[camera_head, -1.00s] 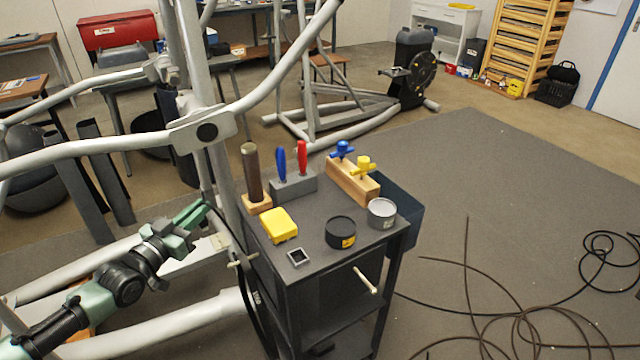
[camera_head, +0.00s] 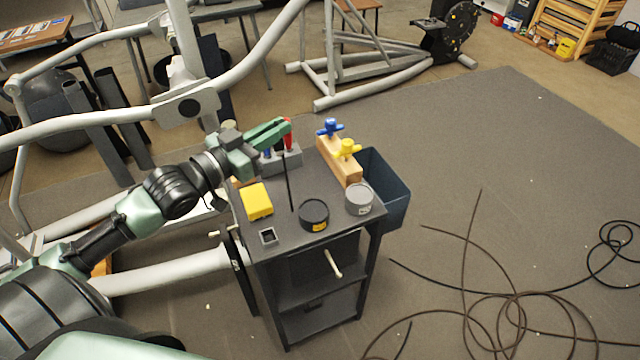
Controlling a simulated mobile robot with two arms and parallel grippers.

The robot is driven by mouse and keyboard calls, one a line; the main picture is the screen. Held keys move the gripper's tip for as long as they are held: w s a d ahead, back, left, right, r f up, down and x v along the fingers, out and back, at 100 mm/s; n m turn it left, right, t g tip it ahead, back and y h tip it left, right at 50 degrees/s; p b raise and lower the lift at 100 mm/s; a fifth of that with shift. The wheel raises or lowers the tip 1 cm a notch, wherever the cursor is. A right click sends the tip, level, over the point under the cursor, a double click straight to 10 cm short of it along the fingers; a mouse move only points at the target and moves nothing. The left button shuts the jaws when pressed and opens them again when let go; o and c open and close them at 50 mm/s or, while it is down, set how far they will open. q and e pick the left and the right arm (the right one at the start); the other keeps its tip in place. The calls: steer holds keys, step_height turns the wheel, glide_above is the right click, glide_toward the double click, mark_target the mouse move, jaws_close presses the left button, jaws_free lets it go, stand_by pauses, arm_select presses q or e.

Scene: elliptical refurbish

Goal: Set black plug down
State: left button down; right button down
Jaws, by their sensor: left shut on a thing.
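My left gripper (camera_head: 280,130) reaches in from the left, above the back part of the dark cart top (camera_head: 320,245). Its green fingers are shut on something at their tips. A thin black cable-like piece (camera_head: 288,185) hangs straight down from the fingertips to about the cart top. I take this as the black plug and its lead; the plug body is too small or hidden to make out. I cannot tell whether the lower end touches the top. My right gripper is not in view.
The cart top holds a yellow box (camera_head: 257,201), a black round tin (camera_head: 314,214), a grey tin (camera_head: 359,199), a small square frame (camera_head: 268,236), a grey tool holder (camera_head: 292,158) and a wooden block (camera_head: 338,160) with blue and yellow knobs. Cables (camera_head: 500,310) lie on the floor right.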

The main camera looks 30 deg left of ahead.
arm_select(q)
steer(key=f, duration=1.1)
steer(key=f+b, duration=0.1)
steer(key=f, duration=0.4)
steer(key=shift+s+a+f, duration=0.15)
steer(key=shift+s+a, duration=0.2)
steer(key=shift+f, duration=1.7)
steer(key=shift+f, duration=0.2)
steer(key=c, duration=1.5)
jaws_free()
steer(key=shift+r, duration=0.1)
steer(key=shift+s+r, duration=0.1)
steer(key=v, duration=1.2)
steer(key=shift+r, duration=0.1)
